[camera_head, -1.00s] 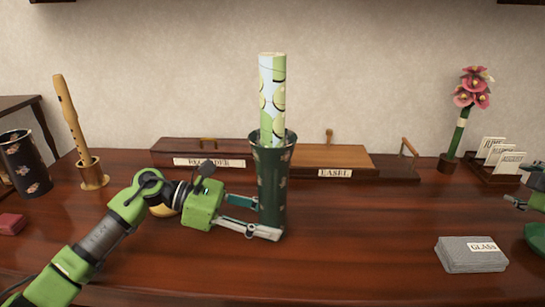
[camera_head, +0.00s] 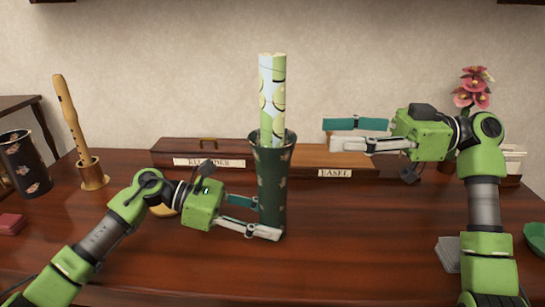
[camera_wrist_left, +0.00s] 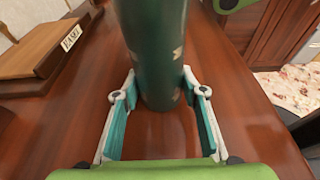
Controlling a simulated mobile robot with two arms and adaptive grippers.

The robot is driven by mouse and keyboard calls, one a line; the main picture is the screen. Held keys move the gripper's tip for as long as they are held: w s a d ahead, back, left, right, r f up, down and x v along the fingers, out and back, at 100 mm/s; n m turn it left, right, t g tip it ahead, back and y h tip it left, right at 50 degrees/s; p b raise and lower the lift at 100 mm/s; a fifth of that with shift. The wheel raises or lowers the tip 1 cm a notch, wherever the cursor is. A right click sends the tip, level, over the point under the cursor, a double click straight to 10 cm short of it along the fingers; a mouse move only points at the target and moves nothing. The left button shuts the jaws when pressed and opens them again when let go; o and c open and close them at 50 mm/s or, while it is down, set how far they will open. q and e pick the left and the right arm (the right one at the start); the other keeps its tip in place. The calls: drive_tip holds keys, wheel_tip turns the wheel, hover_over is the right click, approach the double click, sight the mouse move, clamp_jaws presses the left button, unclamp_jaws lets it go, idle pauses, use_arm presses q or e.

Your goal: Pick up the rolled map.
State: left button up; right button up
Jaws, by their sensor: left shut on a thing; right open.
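The rolled map (camera_head: 272,100), pale with green and yellow patterns, stands upright in a dark green vase (camera_head: 273,185). Its lower part is hidden inside the vase. My left gripper (camera_head: 268,218) is shut on the vase, low on its body. The vase also shows between the fingers in the left wrist view (camera_wrist_left: 158,60). My right gripper (camera_head: 335,135) is open and empty, to the right of the map and a little above the vase rim's height, its fingers pointing left toward the map.
Wooden boxes labelled RECORDER (camera_head: 190,150) and EASEL (camera_head: 345,160) lie behind the vase. A recorder (camera_head: 68,115) stands in a holder at left, beside a dark cup (camera_head: 25,165). Pink flowers (camera_head: 472,90) are partly behind my right arm. The front middle of the table is clear.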

sight(271, 133)
drive_tip(key=a, duration=0.6)
drive_tip(key=shift+s+a+r, duration=0.15)
drive_tip(key=shift+s+a, duration=0.05)
drive_tip(key=shift+s, duration=0.1)
drive_tip(key=a, duration=0.5)
drive_tip(key=shift+w+a, duration=0.2)
drive_tip(key=shift+a, duration=0.15)
drive_tip(key=shift+f, duration=0.25)
clamp_jaws()
